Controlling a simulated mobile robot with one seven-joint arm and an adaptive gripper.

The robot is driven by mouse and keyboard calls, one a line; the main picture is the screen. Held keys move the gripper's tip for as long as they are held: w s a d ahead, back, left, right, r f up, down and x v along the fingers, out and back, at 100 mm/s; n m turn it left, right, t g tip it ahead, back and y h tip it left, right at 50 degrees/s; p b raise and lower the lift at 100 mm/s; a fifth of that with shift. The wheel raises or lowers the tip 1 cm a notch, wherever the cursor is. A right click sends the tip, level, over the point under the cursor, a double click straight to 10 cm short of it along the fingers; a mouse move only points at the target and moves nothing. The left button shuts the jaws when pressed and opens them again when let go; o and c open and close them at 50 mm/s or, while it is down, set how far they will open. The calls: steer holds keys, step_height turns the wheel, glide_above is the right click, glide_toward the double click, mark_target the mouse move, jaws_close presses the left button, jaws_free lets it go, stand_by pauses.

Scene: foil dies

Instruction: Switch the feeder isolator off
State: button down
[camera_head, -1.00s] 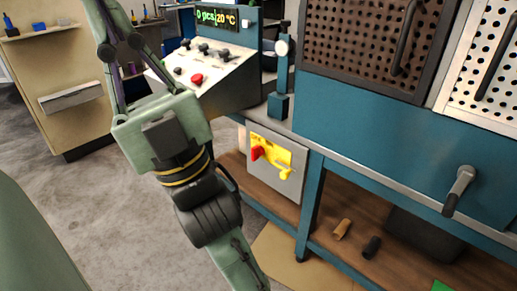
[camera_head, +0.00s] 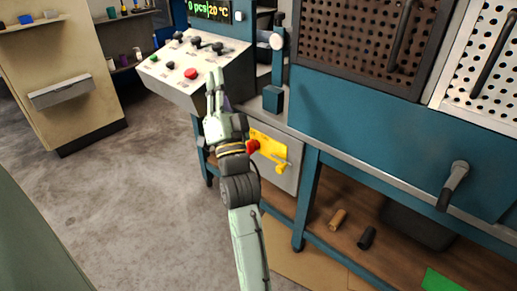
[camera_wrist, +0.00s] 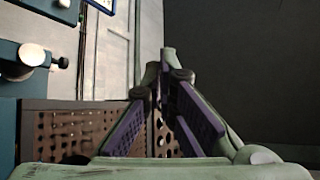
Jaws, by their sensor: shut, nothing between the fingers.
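A grey box under the left end of the blue bench carries a yellow plate (camera_head: 268,147). A red rotary knob (camera_head: 252,146), which looks like the isolator handle, sits on the plate's left side. A yellow lever (camera_head: 281,167) is at its lower right. My gripper (camera_head: 215,76) points up in front of the sloped control panel, above and left of the red knob, apart from it. My wrist partly hides the box's left side. In the wrist view my gripper (camera_wrist: 168,62) is shut and empty. The isolator does not show in that view.
The sloped control panel (camera_head: 175,87) has a red button (camera_head: 191,73) and several dark levers. A grey-handled crank (camera_head: 460,180) sticks out of the bench front at right. Brown and black cylinders lie on the lower shelf. The floor at left is clear.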

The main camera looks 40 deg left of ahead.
steer(key=w+d+f+m+h, duration=0.1)
steer(key=w+f+m+h, duration=0.2)
steer(key=f, duration=0.9)
steer(key=w+d+f+m+g+h+p, duration=0.1)
steer(key=w+f+m, duration=0.4)
steer(key=f, duration=0.7)
steer(key=w+d+f+m+h, duration=0.3)
steer(key=w+f+m+h, duration=0.1)
steer(key=f, duration=0.9)
steer(key=shift+w+g+h+p, duration=0.35)
steer(key=shift+w+h, duration=0.35)
steer(key=shift+w, duration=0.35)
